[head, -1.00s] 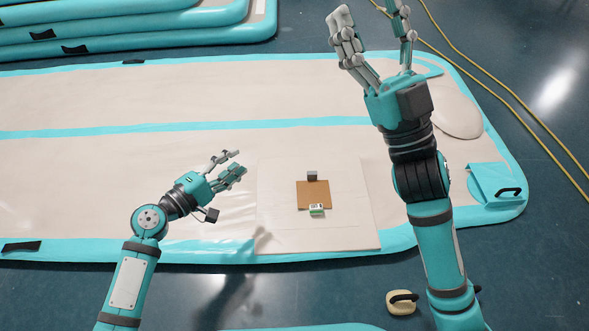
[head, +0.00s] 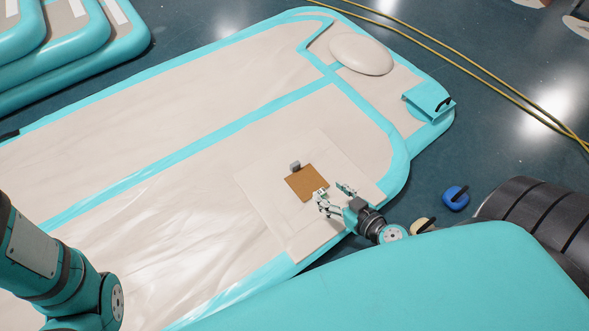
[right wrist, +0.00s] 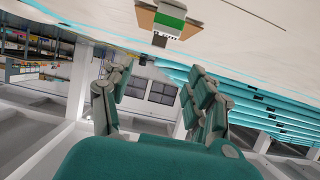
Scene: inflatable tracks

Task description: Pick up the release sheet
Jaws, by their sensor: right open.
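A flat brown square sheet (head: 305,183) lies on a larger pale square panel (head: 262,205) on the track; I cannot tell which of the two is the release sheet. A small grey block (head: 295,166) sits at the brown sheet's far edge. A small green and white box (right wrist: 170,24) lies on the brown sheet in the right wrist view, and the brown sheet (right wrist: 145,18) shows around it. My right gripper (head: 333,194) is open and empty beside the near right corner of the brown sheet, fingers pointing towards it. My left gripper is out of view.
The pale inflatable track (head: 150,215) with teal edges fills the middle. A pale oval pad (head: 361,54) lies at its far end. A blue handled block (head: 455,198) and a cream one (head: 422,225) are on the dark floor. Yellow cables (head: 470,65) cross behind.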

